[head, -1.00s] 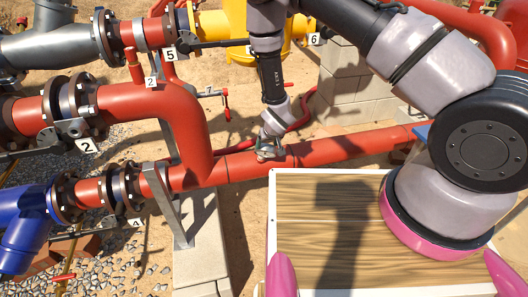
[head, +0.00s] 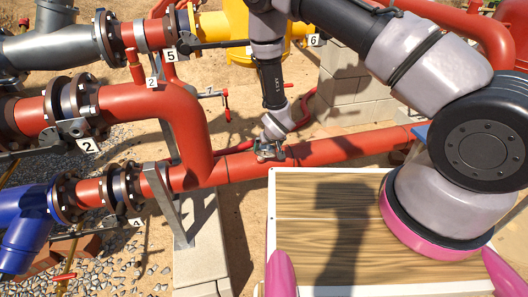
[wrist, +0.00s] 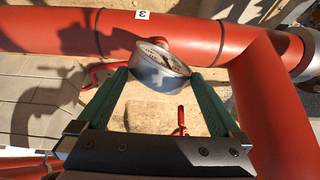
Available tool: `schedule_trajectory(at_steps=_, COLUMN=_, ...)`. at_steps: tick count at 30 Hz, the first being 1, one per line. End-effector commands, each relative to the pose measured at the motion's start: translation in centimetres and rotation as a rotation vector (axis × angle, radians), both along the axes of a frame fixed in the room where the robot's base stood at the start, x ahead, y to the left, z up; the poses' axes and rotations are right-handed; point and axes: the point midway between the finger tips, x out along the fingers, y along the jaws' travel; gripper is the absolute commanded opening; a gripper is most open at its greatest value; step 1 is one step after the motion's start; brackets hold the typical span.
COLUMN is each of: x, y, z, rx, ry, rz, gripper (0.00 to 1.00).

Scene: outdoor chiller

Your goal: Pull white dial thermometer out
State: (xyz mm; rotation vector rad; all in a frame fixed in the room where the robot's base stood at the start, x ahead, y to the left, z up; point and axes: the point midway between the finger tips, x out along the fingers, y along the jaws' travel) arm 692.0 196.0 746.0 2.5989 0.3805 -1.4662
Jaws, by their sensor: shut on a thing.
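The white dial thermometer (wrist: 158,66) shows in the wrist view as a round grey metal case with a pale dial face, tilted. It sits at the red pipe (wrist: 60,32), with a red stub behind it. My gripper (wrist: 160,78) has its green fingers on either side of the case and is shut on it. In the head view my gripper (head: 268,152) is at the lower red pipe (head: 340,147); the thermometer is too small and hidden there to make out. I cannot tell whether its stem is still inside the pipe.
A yellow body (head: 235,20), grey block wall (head: 350,90) and flanged red pipes (head: 130,105) stand around. A red-handled valve (head: 226,105) is behind the pipe.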

Motion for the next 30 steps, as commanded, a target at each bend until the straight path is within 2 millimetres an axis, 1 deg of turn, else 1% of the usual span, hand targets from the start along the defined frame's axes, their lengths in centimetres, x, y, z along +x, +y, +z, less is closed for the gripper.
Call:
schedule_trajectory(at_steps=1, x=0.3, y=-1.3, z=-1.1, rx=-0.016, ry=0.007, rz=-0.018, gripper=0.69)
schedule_trajectory(at_steps=2, x=0.3, y=-1.3, z=-1.1, rx=-0.017, ry=0.007, rz=-0.019, gripper=0.69)
schedule_trajectory(at_steps=3, x=0.3, y=-1.3, z=-1.1, rx=-0.017, ry=0.007, rz=-0.019, gripper=1.00)
schedule_trajectory(at_steps=11, x=0.2, y=-1.3, z=-0.9, rx=-0.016, ry=0.007, rz=-0.020, gripper=1.00)
schedule_trajectory(at_steps=23, x=-1.2, y=-1.8, z=1.1, rx=-0.019, ry=0.012, rz=-0.023, gripper=1.00)
schedule_trajectory(at_steps=30, x=-2.0, y=-1.7, z=2.5, rx=-0.016, ry=0.010, rz=-0.016, gripper=1.00)
